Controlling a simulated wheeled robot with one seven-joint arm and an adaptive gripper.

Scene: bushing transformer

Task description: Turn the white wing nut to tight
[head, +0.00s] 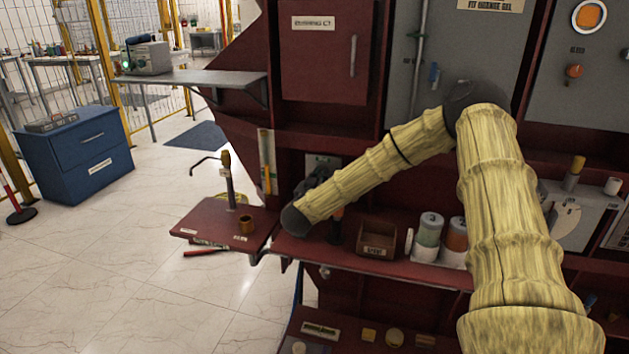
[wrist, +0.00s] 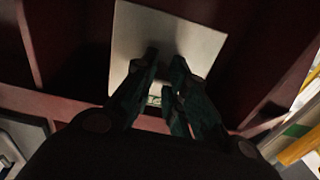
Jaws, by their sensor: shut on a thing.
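My gripper (head: 316,184) is at the red cabinet, in front of a light grey plate (head: 328,160) above the shelf. In the wrist view my gripper's two dark fingers (wrist: 166,72) are close together over the pale square plate (wrist: 195,42). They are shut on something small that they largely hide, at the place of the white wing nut. The nut's shape and how it is turned cannot be made out. A small pale green-white patch (wrist: 155,99) shows between the fingers, lower down.
The red shelf (head: 430,274) below my arm holds an open brown box (head: 377,240) and two capped cylinders (head: 429,230). The floor at left is mostly clear.

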